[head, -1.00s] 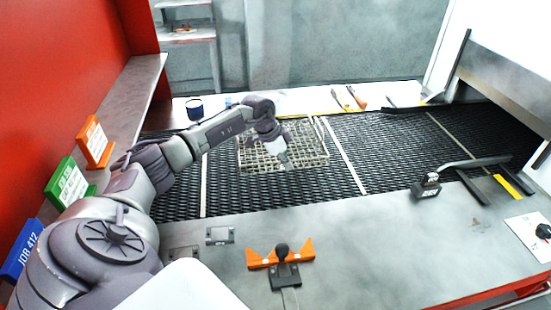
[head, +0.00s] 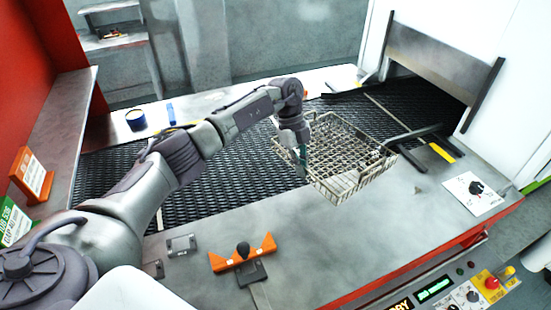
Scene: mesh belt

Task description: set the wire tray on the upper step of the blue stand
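The wire tray (head: 345,186), a shallow metal mesh basket, is held slightly tilted above the right part of the belt and the front deck. My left gripper (head: 302,172) points down at the tray's left side and appears shut on its rim; the fingertips are small and partly merged with the wires. No blue stand shows in this view. My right gripper is not in view.
The dark mesh belt (head: 228,186) runs under my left arm. An orange bracket with a black knob (head: 243,252) stands on the front deck. A bent handle (head: 418,132) lies right of the tray. A blue cup (head: 135,120) stands on the back ledge.

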